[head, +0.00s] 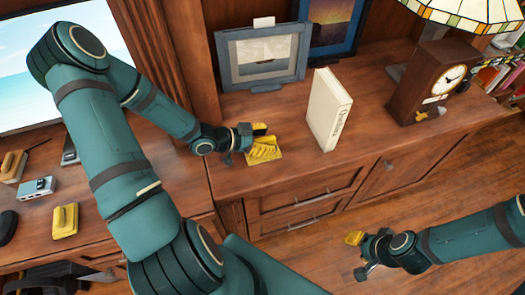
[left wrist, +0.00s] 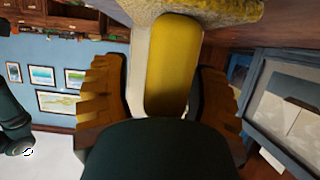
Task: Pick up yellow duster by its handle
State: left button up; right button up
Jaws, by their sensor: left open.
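The yellow duster (head: 264,153) lies on the wooden cabinet top in front of a grey picture frame. My left gripper (head: 250,140) is at the duster, partly covering it in the head view. In the left wrist view the duster's smooth yellow handle (left wrist: 172,65) stands between the two ribbed fingers, with gaps at both sides. The left gripper is open. The duster's fuzzy head (left wrist: 225,10) shows at the top of that view. My right gripper (head: 364,256) hangs over the floor at lower right, away from the duster; its jaw opening is unclear.
A cream book (head: 329,110) stands upright right of the duster. The grey picture frame (head: 262,57) is behind it. A wooden clock (head: 430,84) and lamp (head: 470,12) stand farther right. Another yellow object (head: 65,220) lies on the left desk. The cabinet front edge is bare.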

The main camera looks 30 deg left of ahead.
pick_arm(q)
jog(key=shift+w+d, duration=0.2)
jog(key=shift+c, duration=0.4)
grip_shut()
notch_tip(320, 180, up, 10)
jog(key=p, duration=0.3)
jog(key=shift+p, duration=0.35)
